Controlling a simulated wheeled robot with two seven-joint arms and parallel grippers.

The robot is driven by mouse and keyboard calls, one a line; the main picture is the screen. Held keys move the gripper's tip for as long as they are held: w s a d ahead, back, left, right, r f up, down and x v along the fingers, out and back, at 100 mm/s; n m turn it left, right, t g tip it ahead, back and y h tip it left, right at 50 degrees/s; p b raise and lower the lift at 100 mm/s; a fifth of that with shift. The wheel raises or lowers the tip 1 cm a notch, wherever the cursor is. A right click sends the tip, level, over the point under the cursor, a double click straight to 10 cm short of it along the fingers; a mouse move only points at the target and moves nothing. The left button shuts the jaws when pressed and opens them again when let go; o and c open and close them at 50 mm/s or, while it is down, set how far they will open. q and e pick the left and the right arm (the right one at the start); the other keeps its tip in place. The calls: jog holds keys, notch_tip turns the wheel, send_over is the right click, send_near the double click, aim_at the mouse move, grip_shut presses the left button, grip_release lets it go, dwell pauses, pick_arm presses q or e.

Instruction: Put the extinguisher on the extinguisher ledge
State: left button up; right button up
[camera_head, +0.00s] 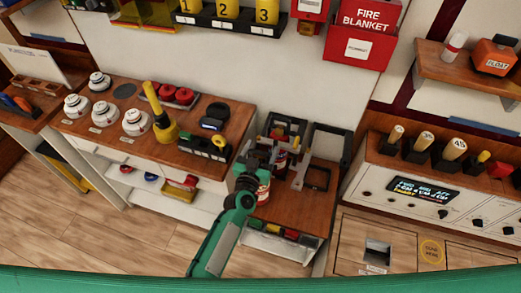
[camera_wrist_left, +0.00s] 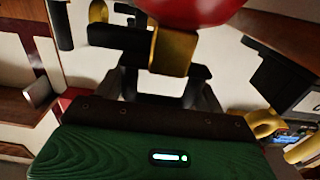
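My left gripper (camera_head: 272,160) is over the wooden ledge at the centre right, its green arm rising from below. It is shut on the extinguisher (camera_head: 263,191), whose red body with a white label shows partly behind the arm. In the left wrist view the red body (camera_wrist_left: 190,10) is at the top edge. The gold neck (camera_wrist_left: 172,52) and black lever (camera_wrist_left: 115,38) are at the fingers. The exact finger contact is dark. I cannot tell whether the extinguisher's base touches the wooden surface (camera_head: 290,210). My right gripper is not in view.
Black frames (camera_head: 330,145) stand on the wooden surface behind and right of the gripper. A bench (camera_head: 75,125) with white domes, red items and a yellow-handled tool is at left. A control console (camera_head: 400,190) is at right. A red fire blanket box (camera_head: 360,48) hangs above.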

pick_arm(q)
jog(key=o, duration=0.3)
jog(key=shift+o, duration=0.2)
jog(key=shift+s, duration=0.1)
jog(key=shift+r, duration=0.1)
jog(key=b+v, duration=0.2)
jog(key=v, duration=1)
